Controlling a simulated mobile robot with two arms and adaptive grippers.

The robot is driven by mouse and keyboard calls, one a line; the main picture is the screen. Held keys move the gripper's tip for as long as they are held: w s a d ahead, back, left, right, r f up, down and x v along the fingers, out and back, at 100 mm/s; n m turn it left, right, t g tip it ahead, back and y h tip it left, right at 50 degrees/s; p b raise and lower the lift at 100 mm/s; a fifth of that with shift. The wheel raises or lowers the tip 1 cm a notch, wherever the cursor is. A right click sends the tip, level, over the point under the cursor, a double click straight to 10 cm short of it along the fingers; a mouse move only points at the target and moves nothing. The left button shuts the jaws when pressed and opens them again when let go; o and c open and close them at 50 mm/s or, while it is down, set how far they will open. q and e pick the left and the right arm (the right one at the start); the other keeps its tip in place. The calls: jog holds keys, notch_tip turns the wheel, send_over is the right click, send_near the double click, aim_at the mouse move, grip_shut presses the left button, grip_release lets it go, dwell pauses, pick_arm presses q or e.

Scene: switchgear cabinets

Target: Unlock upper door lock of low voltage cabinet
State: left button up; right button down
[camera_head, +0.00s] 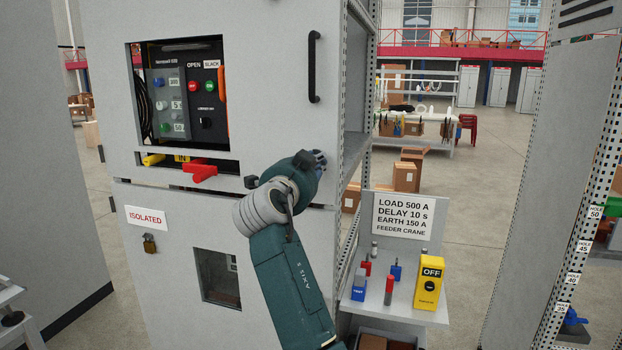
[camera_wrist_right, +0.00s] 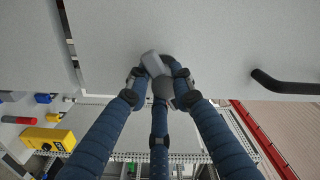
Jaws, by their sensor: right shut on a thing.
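The grey low voltage cabinet's upper door (camera_head: 268,95) fills the upper middle of the head view and looks closed. It has a black bar handle (camera_head: 313,66) near its right edge, which also shows in the wrist view (camera_wrist_right: 285,84). My right gripper (camera_head: 318,160) is at the door's lower right, below the handle. In the wrist view its fingers (camera_wrist_right: 160,85) are closed around a small grey lock knob (camera_wrist_right: 154,64) on the door face. The gripper hides the lock in the head view. My left gripper is not in view.
A red lever (camera_head: 199,170) and yellow plugs stick out below the door's window. A side shelf (camera_head: 410,312) holds a yellow OFF box (camera_head: 429,283) and small coloured parts.

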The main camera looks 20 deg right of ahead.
jog(key=n+b, duration=0.1)
jog(key=n, duration=0.2)
jog(key=shift+d+r, duration=0.15)
jog(key=n, duration=0.2)
jog(key=shift+s+r+n, duration=0.1)
jog(key=shift+r+n, duration=0.1)
jog(key=shift+n, duration=0.1)
jog(key=n, duration=0.2)
jog(key=shift+d+r+n+b, duration=0.1)
jog(key=shift+r+n+b, duration=0.05)
jog(key=shift+n+b, duration=0.15)
jog(key=shift+r+n, duration=0.2)
jog(key=shift+n, duration=1.7)
jog(key=c, duration=1.8)
grip_release()
jog(key=o, duration=0.3)
jog(key=shift+f, duration=0.1)
jog(key=shift+d+f, duration=0.1)
jog(key=shift+f, duration=0.1)
